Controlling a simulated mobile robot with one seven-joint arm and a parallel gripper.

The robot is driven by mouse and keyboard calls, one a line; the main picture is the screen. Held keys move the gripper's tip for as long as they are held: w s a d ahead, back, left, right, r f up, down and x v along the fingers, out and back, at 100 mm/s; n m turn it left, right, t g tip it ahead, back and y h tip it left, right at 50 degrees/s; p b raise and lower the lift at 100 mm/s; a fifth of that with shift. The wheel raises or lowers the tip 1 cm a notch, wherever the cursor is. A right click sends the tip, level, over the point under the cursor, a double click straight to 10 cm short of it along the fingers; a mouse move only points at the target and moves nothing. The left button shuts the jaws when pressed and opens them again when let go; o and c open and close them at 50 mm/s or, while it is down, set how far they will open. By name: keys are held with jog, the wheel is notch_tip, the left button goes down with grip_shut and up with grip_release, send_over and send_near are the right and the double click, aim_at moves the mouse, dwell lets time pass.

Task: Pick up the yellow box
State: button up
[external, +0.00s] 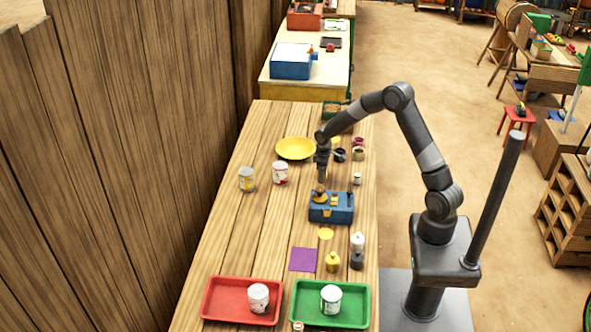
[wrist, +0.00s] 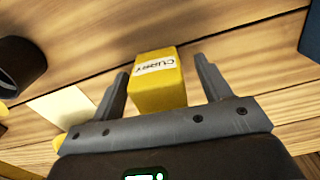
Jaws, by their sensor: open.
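The yellow box (wrist: 158,88) with a white label reading "CURRY" shows in the wrist view. It stands between the two fingers of my gripper (wrist: 161,68), which are apart, with a gap visible on each side near the tips. In the external view my gripper (external: 321,187) points down just behind a blue box (external: 331,208) on the wooden table. A small yellowish patch shows at its tip there, but I cannot tell whether it is the yellow box.
A purple square (external: 303,259) and small bottles are in front. A red tray (external: 241,301) and a green tray (external: 330,304) each hold a can. A dark cylinder (wrist: 18,66) is at the wrist view's left.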

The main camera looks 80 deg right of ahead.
jog(key=shift+c, duration=0.4)
jog(key=c, duration=1)
jog(key=shift+r, duration=0.1)
